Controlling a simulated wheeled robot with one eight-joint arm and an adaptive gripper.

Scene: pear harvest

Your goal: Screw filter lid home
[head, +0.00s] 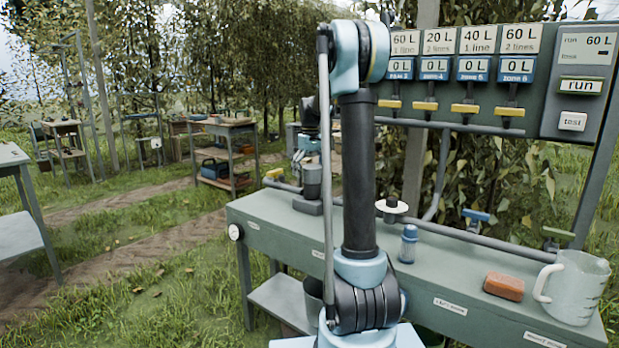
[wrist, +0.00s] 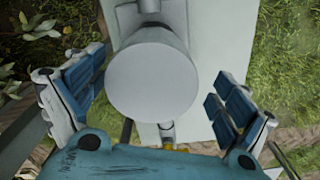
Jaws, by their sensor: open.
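The filter lid (wrist: 152,82) shows in the wrist view as a plain grey disc, seen from above. It sits on top of the filter, whose grey housing (head: 312,183) stands at the bench's left end in the head view. My gripper (wrist: 151,98) is open, with one blue-padded finger on each side of the lid. Clear gaps show between the pads and the lid's rim. How far the lid is turned on its thread cannot be told. In the head view my arm hides much of the gripper above the filter.
The bench (head: 460,290) also holds a blue-capped bottle (head: 409,243), an orange block (head: 503,287) and a clear jug (head: 577,287). A grey pipe (head: 470,238) with valves runs along its back. A control panel (head: 580,85) stands behind.

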